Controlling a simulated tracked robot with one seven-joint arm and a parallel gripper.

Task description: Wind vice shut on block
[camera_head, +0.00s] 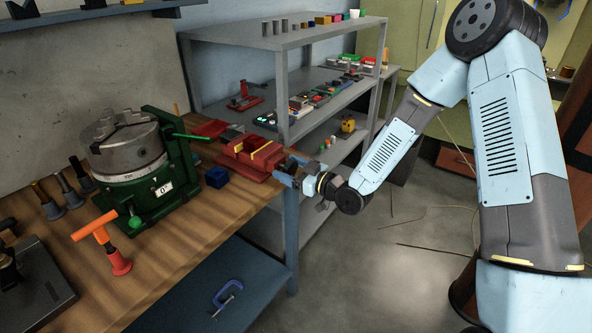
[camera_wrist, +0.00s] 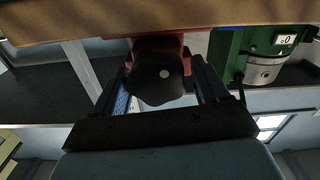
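The red vice (camera_head: 246,166) sits on the wooden bench near its right edge, with two yellow strips along its jaws. I cannot make out clearly what is between the jaws. A dark blue block (camera_head: 216,177) stands on the bench beside the vice. My gripper (camera_head: 287,172) is at the right end of the vice. In the wrist view my gripper (camera_wrist: 160,78) has its two fingers on either side of a dark rounded handle hub (camera_wrist: 158,82), with red vice body (camera_wrist: 160,48) behind it. Whether the fingers press on the hub is not clear.
A green rotary table with a grey chuck (camera_head: 127,148) stands left of the vice. An orange-handled tool (camera_head: 105,242) stands in front. A grey shelf rack (camera_head: 290,42) is behind. A blue clamp (camera_head: 227,296) lies on the lower shelf. Open floor lies right of the bench.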

